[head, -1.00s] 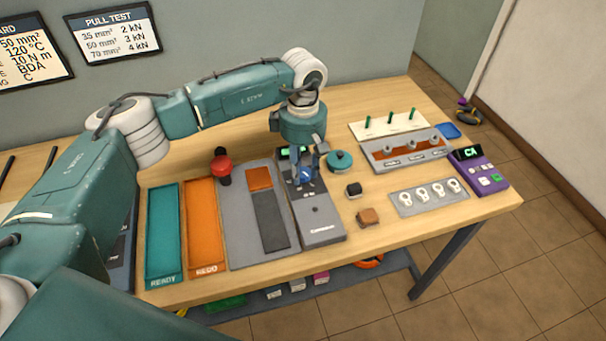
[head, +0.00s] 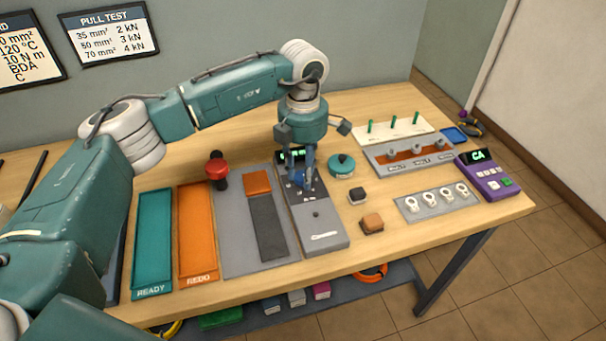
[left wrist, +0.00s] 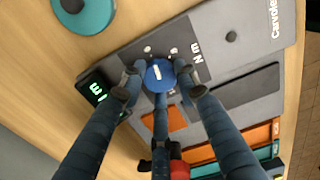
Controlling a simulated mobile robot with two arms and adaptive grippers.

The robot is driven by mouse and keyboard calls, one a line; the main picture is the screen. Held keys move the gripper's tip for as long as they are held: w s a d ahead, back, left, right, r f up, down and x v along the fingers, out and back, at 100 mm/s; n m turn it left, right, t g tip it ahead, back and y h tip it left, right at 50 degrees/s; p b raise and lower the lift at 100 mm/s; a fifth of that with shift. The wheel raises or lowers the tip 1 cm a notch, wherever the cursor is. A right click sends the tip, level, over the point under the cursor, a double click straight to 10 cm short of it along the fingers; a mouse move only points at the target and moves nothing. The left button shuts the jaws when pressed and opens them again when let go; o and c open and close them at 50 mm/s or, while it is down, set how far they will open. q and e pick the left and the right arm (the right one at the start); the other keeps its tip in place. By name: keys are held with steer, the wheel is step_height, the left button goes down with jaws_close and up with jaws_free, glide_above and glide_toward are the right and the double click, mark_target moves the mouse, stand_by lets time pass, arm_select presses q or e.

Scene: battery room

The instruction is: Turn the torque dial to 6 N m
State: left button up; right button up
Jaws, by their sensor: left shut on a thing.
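The blue torque dial (left wrist: 159,75) has a white pointer mark and sits on the grey tester (head: 325,233) beside printed "N m" lettering. It also shows in the head view (head: 297,178), partly hidden by the fingers. My left gripper (head: 302,182) points down over the dial. In the left wrist view my left gripper (left wrist: 163,74) has its fingertips around the dial and is shut on it. The small green display (left wrist: 97,91) is lit beside the dial; a finger partly covers it and I cannot read it surely. My right gripper is not in view.
Close by are a teal round knob (head: 341,165), a black block (head: 357,195), an orange-brown block (head: 372,223) and a red button (head: 217,167). Teal (head: 153,240) and orange (head: 198,232) trays lie left. A purple meter (head: 484,175) stands right.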

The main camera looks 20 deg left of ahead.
arm_select(q)
steer(key=shift+w+r+n+b, duration=0.15)
steer(key=shift+n+b, duration=0.15)
steer(key=shift+n, duration=0.9)
steer(key=o, duration=1.2)
steer(key=shift+c, duration=0.2)
step_height(320, 180, up, 12)
steer(key=shift+r, duration=0.1)
